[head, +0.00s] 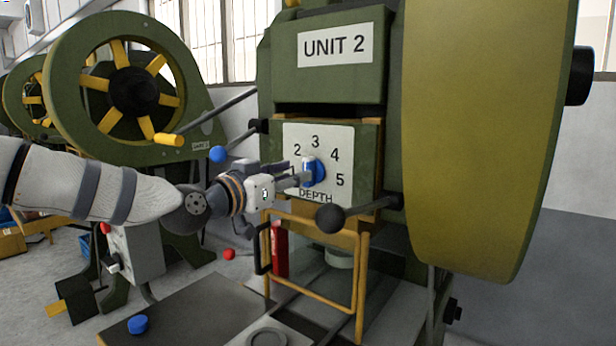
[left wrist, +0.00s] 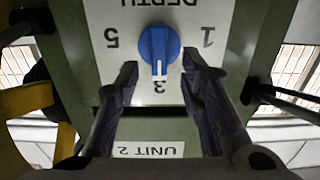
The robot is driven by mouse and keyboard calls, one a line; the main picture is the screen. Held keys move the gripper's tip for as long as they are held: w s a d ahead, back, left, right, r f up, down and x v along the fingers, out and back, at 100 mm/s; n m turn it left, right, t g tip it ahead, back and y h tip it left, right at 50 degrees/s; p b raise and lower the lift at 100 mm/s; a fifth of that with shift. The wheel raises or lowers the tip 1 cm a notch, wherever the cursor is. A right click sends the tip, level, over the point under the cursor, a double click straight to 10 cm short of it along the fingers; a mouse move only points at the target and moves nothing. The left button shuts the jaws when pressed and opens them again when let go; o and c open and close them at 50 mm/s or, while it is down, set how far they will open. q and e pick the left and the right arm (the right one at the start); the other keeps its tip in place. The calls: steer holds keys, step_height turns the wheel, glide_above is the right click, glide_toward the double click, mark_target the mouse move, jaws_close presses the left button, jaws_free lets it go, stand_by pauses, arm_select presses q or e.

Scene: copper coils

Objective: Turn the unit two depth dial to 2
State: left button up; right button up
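The blue depth dial (head: 315,170) sits on the white number plate (head: 343,142) of the green unit two machine (head: 283,77). In the left wrist view, which is upside down, the white mark on the dial (left wrist: 157,42) points at the 3. My left gripper (head: 303,178) is at the dial. The wrist view shows its fingers (left wrist: 159,65) apart, one on each side of the dial, with gaps to it. The fingers cover the 2 and 4 there. My right gripper is not in view.
A lever with a black ball (head: 330,218) juts out below the dial to the right. A lever with a blue ball (head: 218,154) is on the left. A yellow guard frame (head: 362,285) stands below. A large yellow-green cover (head: 480,130) bulges out at right.

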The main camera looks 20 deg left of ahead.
mark_target(317, 167)
arm_select(q)
steer(key=x, duration=0.4)
steer(key=shift+w+d+b, duration=0.1)
steer(key=shift+w+b, duration=0.1)
steer(key=shift+b, duration=0.1)
steer(key=shift+r, duration=0.1)
jaws_close()
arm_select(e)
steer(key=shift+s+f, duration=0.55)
arm_select(q)
steer(key=shift+n, duration=0.4)
steer(key=n, duration=0.8)
steer(key=shift+w+a+f+n+b, duration=0.1)
steer(key=shift+a+f+n+b, duration=0.15)
steer(key=shift+n+b, duration=0.15)
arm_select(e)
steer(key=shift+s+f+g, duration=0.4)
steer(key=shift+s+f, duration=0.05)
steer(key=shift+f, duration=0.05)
